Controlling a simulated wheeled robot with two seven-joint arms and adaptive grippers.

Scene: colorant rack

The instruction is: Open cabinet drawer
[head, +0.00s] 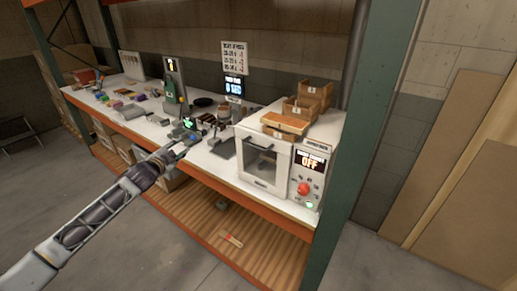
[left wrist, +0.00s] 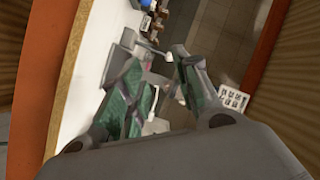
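My left gripper (head: 184,146) reaches in from the left over the front edge of the workbench (head: 150,128). In the left wrist view its two green-padded fingers (left wrist: 156,66) are spread apart, with no object clearly held between them. No cabinet drawer can be clearly made out. My right gripper is not in view.
A control panel (head: 307,173) with an "OFF" display and a red knob is beside the door. A green post (head: 362,120) stands at the right end. Tools and small parts crowd the bench's left half. A wooden lower shelf (head: 225,220) runs below.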

